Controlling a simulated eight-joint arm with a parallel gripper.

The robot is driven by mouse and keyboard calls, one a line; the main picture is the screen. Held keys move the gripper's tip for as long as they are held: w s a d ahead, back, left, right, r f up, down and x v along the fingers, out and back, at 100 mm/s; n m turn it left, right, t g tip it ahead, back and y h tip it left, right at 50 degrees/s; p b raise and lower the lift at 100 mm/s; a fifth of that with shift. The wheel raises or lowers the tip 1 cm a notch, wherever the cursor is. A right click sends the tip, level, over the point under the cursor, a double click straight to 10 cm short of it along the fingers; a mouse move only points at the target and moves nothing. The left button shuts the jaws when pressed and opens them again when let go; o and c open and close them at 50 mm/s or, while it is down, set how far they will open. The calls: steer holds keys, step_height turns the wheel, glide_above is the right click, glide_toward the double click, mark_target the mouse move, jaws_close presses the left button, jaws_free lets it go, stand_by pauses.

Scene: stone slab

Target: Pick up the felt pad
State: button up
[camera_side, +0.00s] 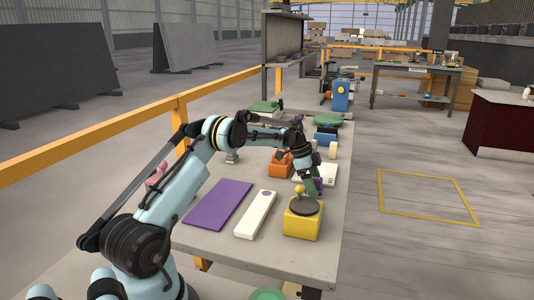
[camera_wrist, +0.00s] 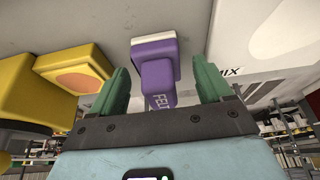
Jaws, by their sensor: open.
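The felt pad is a purple block with a white face, and "FELT" lettering shows on it in the wrist view (camera_wrist: 158,75). There it stands between the two green fingers of my gripper (camera_wrist: 163,72), with a visible gap on each side. My gripper is open and holds nothing. In the side view my gripper (camera_side: 313,187) points down at the right part of the bench, just behind a yellow box. A small purple bit of the felt pad (camera_side: 319,186) shows beside the fingers; the rest is hidden by them.
The yellow box (camera_side: 302,224) with a dark round top and yellow knob stands close in front. A white box (camera_side: 330,174) is close behind, an orange block (camera_side: 280,167) behind left. A purple sheet (camera_side: 218,205) and long white piece (camera_side: 256,214) lie left on the grey bench (camera_side: 285,258).

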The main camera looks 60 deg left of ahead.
mark_target(319, 180)
steer(key=shift+w+d+f, duration=0.1)
steer(key=shift+f, duration=0.3)
steer(key=c, duration=1.2)
steer(key=shift+r, duration=0.45)
steer(key=r, duration=0.2)
steer(key=d+r, duration=0.1)
steer(key=shift+r, duration=0.4)
steer(key=s+d+r, duration=0.1)
steer(key=d+r, duration=0.5)
steer(key=d, duration=0.4)
steer(key=shift+d+r, duration=0.2)
steer(key=shift+d, duration=0.15)
